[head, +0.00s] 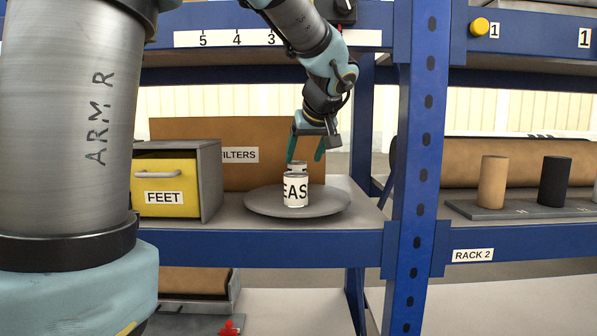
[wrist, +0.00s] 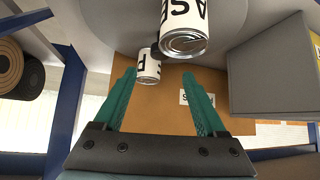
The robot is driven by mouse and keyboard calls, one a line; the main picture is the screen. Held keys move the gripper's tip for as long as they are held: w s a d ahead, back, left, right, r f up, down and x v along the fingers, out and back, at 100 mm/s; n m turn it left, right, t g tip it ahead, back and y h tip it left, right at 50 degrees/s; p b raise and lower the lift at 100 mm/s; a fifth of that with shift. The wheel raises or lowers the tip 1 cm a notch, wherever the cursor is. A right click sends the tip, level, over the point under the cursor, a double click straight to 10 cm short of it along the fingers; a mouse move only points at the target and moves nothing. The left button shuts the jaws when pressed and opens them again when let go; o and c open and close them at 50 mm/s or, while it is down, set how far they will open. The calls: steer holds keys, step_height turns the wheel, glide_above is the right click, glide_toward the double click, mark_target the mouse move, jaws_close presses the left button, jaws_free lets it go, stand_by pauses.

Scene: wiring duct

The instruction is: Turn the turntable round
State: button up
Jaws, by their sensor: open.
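The grey round turntable (head: 250,203) lies on the blue rack's shelf. The wrist view shows both, the larger can (wrist: 185,28) and a smaller can (wrist: 148,66). My gripper (head: 305,153) is open with its fingers pointing down over the turntable. In the wrist view, the smaller can shows between the green fingertips (wrist: 158,74). I cannot tell whether the fingers touch it.
A grey box with a yellow drawer (head: 160,190) marked "FEET" stands left of the turntable. A brown box (head: 200,135) marked "FILTERS" stands behind. A blue upright post (head: 415,150) rises at the right. Rack 2 holds a tan cylinder (head: 493,182) and a black one (head: 555,183).

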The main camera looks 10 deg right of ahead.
steer(key=p+x, duration=0.2)
steer(key=x, duration=0.6)
steer(key=shift+w+f+p, duration=0.15)
steer(key=shift+p, duration=0.25)
jaws_close()
stand_by(1.0)
